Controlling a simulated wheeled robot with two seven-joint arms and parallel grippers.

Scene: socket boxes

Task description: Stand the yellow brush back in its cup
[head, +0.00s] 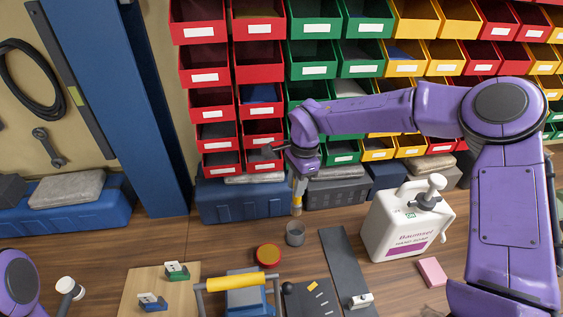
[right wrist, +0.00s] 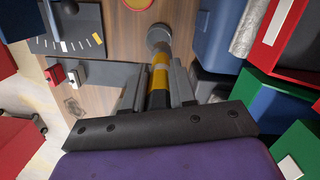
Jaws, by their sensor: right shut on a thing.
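The yellow brush (head: 298,188) hangs nearly upright, tip down, in my right gripper (head: 301,177). Its lower end is just above and slightly behind the small grey cup (head: 295,234) in the head view, apparently apart from it. In the right wrist view the brush's yellow band (right wrist: 160,77) lies between the two fingers of the right gripper (right wrist: 158,80), which is shut on it. The grey cup (right wrist: 159,36) shows beyond the brush there, partly covered by it. Whether the tip is over the opening is hard to tell. My left gripper is out of view.
A red-rimmed round tin (head: 268,255) stands left of the cup. A dark strip (head: 345,262) and a white soap jug (head: 405,225) are to the right. A blue box (head: 243,201) and bin racks stand behind. A yellow-handled tool (head: 237,283) is in front.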

